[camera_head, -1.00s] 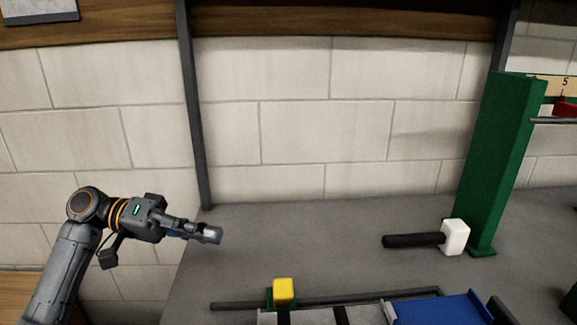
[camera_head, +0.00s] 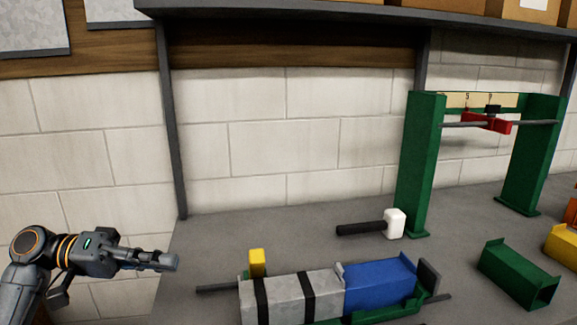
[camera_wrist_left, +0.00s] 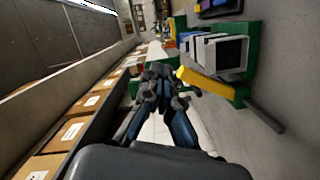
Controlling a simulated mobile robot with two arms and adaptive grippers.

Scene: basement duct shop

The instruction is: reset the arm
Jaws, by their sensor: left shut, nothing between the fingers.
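My left gripper (camera_head: 172,262) is at the lower left of the head view, at the left edge of the grey bench (camera_head: 215,245). Its fingers are shut with nothing between them, pointing right. In the left wrist view my left gripper (camera_wrist_left: 158,80) shows in the middle, apart from the things on the bench. My right gripper is not in view.
On the bench stand a yellow block (camera_head: 257,262), a grey duct with black bands (camera_head: 285,298), a blue duct (camera_head: 380,283), a white-headed mallet (camera_head: 394,223), a green gantry (camera_head: 420,165) and a green channel piece (camera_head: 515,277). Boxes (camera_head: 455,5) line the shelf above.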

